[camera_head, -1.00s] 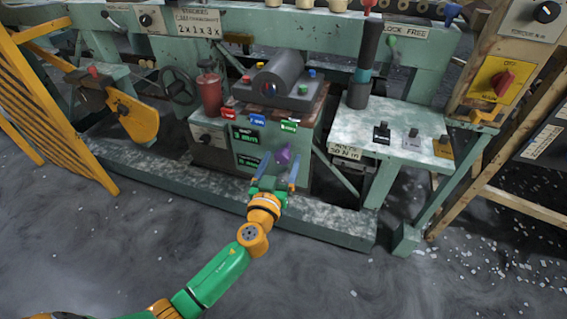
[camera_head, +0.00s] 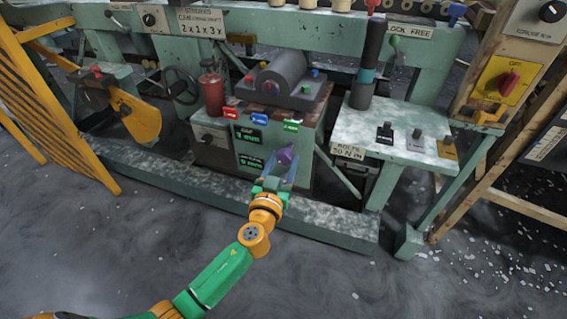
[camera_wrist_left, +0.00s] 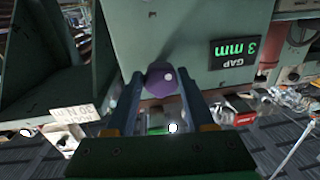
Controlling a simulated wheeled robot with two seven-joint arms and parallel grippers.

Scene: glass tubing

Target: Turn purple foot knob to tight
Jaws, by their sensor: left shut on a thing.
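The purple foot knob (camera_head: 286,156) is a faceted knob low on the front of the green machine housing. Part of the knob is hidden by the fingers in the head view. My right gripper is not in view.
A green display (camera_head: 249,162) sits just left of the knob; the wrist view shows a "GAP 3 mm" display (camera_wrist_left: 236,49). A green base rail (camera_head: 330,228) runs along the floor in front. A diagonal strut (camera_head: 340,172) stands to the right.

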